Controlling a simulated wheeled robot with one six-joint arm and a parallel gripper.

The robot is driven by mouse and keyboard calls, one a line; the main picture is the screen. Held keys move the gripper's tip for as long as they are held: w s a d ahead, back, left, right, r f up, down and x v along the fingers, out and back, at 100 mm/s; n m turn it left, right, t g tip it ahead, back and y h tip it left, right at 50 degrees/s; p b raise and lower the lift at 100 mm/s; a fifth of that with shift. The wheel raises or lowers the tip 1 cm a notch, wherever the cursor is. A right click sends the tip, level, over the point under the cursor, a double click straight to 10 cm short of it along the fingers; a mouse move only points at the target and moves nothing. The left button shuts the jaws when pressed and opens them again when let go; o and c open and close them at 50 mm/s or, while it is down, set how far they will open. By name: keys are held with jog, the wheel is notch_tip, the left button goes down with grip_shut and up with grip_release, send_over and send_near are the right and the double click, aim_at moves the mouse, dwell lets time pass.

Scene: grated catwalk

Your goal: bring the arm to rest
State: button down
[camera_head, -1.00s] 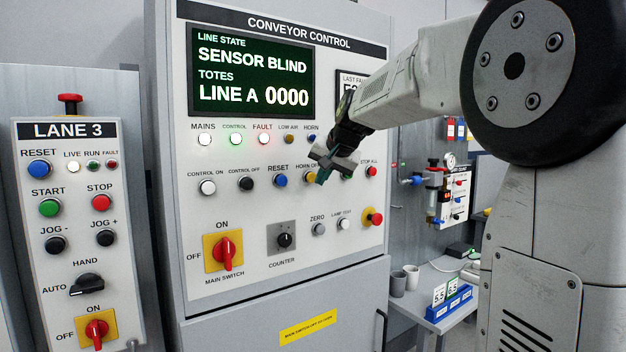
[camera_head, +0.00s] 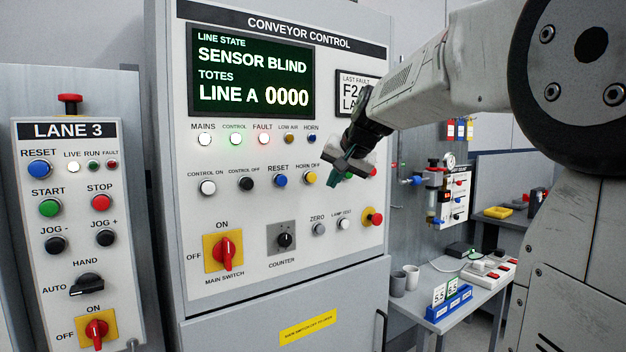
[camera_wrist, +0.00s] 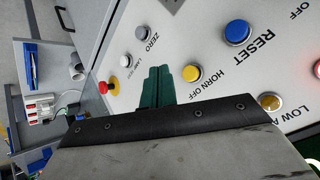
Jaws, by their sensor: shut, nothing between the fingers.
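My gripper (camera_head: 333,179) is in front of the right part of the conveyor control panel (camera_head: 262,255), beside the yellow HORN OFF button (camera_head: 312,178). Its green fingers are together and empty, and they also show in the wrist view (camera_wrist: 157,86). In the head view the gripper hides part of the button row near the STOP ALL label. I cannot tell how far the fingertips are from the panel face.
The LANE 3 box (camera_head: 77,240) stands at the left. A side table (camera_head: 425,318) with two cups (camera_head: 404,278) and a blue number rack (camera_head: 450,303) is at lower right. A valve assembly (camera_head: 434,195) hangs behind it. The panel screen (camera_head: 252,72) reads SENSOR BLIND.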

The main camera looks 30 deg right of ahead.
dwell(0.4)
jog(key=s+a+f+n+g, duration=0.2)
jog(key=s+a+f, duration=0.4)
jog(key=s, duration=0.5)
jog(key=s+a+f+n+g, duration=0.3)
jog(key=s+a+f, duration=0.3)
jog(key=s, duration=0.5)
jog(key=s+a+f+n+g, duration=0.2)
jog(key=s+a+f+n, duration=0.1)
jog(key=s+a+f, duration=0.4)
jog(key=s+f, duration=0.2)
jog(key=s, duration=0.2)
jog(key=shift+f+g+y, duration=0.15)
jog(key=shift+g+y, duration=0.15)
